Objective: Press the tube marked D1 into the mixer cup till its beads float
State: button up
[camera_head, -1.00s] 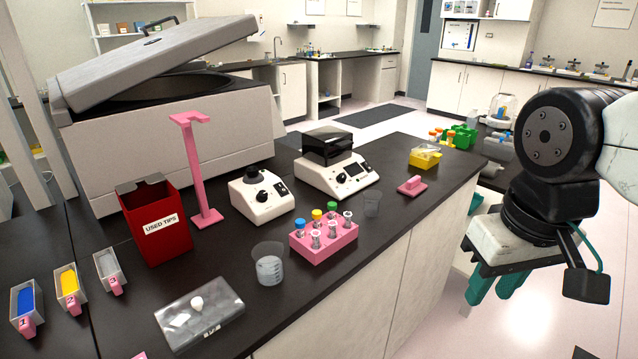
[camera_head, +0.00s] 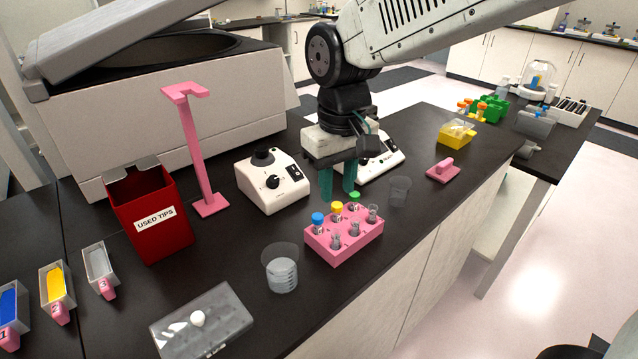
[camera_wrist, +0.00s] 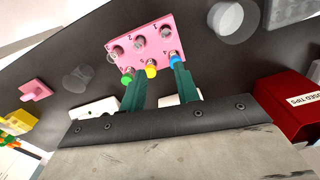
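The pink rack (camera_head: 357,244) stands on the black bench with several tubes in it. Its back row has a blue-capped tube (camera_head: 317,219), a yellow-capped tube (camera_head: 337,208) and a green-capped tube (camera_head: 354,198); the front row shows clear or grey tops. I cannot read a D1 mark on any tube. The small white mixer (camera_head: 283,192) has a black cup (camera_head: 263,157) on top, left of my gripper. My gripper (camera_head: 338,190) is open and empty, pointing down just behind the rack. In the wrist view its teal fingers (camera_wrist: 155,68) are apart around the yellow cap (camera_wrist: 151,69).
A clear beaker (camera_head: 282,275) stands left of the rack, another (camera_head: 399,190) to its right. A white device (camera_head: 385,160) is partly hidden behind my gripper. A pink stand (camera_head: 196,155), red bin (camera_head: 155,220), clear-lidded box (camera_head: 203,325) and pink block (camera_head: 443,171) stand around.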

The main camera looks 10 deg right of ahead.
aim_at(318, 216)
jog(key=a, duration=0.1)
jog(key=w+a+f, duration=0.1)
jog(key=a, duration=0.1)
jog(key=shift+w+f+n, duration=0.15)
jog(key=shift+f+n, duration=0.05)
jog(key=shift+n, duration=0.1)
jog(key=shift+a+f, duration=0.15)
jog(key=shift+f, duration=3.8)
grip_shut()
